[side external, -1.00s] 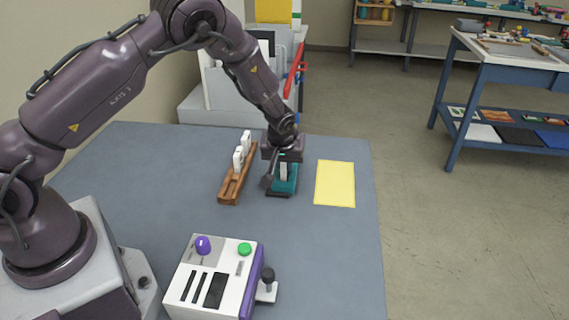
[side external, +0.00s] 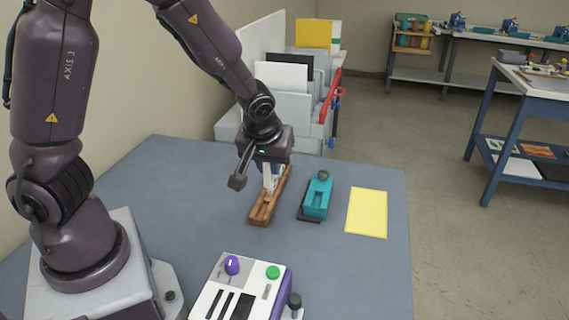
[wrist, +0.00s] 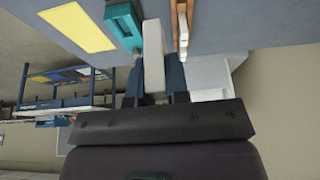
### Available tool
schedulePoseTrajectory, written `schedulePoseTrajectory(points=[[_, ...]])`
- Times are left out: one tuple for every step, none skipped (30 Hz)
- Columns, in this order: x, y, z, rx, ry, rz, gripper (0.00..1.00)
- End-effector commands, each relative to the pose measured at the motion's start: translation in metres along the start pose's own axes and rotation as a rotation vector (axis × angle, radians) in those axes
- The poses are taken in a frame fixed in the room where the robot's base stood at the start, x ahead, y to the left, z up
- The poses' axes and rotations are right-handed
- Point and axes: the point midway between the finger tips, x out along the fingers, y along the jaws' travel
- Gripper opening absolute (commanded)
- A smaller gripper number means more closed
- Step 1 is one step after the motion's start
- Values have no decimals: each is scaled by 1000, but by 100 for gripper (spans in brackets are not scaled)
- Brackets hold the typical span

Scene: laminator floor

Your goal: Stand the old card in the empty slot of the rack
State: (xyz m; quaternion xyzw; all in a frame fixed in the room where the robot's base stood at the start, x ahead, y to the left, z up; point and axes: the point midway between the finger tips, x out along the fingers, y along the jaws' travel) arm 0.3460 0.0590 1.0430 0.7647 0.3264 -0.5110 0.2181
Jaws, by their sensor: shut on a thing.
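The wooden rack (side external: 262,212) lies on the blue-grey table, with its near end in view and its far part partly behind my gripper. My gripper (side external: 268,168) is above the rack's far part, shut on a white card. The card (wrist: 153,62) shows pale between the dark fingers in the wrist view, pointing away from the camera. The rack also shows there (wrist: 180,12), beside the held card, with a white edge of another card in it. In the side view white pieces overlap under my gripper, and I cannot tell whether the held card touches the rack.
A teal device with a dark base (side external: 317,198) stands right of the rack. A yellow sheet (side external: 367,212) lies further right. A white control box (side external: 240,290) with purple and green knobs is at the front. Grey bins (side external: 285,100) stand behind the table.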

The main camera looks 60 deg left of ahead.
Motion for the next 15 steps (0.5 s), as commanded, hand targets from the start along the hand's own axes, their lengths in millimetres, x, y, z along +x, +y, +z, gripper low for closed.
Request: schedulePoseTrajectory(points=[[1,-7,-2,-20,0,-8,0],[3,-13,-4,-33,-1,-14,0],[8,-20,-6,-53,-2,-24,0],[11,-26,-7,-69,-2,-31,0],[16,-32,-9,-86,-2,-39,0],[22,-38,-12,-104,-3,-46,0],[27,-42,-14,-114,-2,-50,0],[32,-47,-16,-121,-3,-54,0],[39,-51,-19,-128,-3,-55,0],[45,-55,-20,-132,-4,-58,0],[50,-57,-22,-132,-3,-57,0],[57,-60,-24,-129,-4,-56,0],[62,-62,-25,-126,-3,-53,0],[67,-64,-26,-122,-4,-52,0],[73,-64,-28,-110,-3,-46,0]])
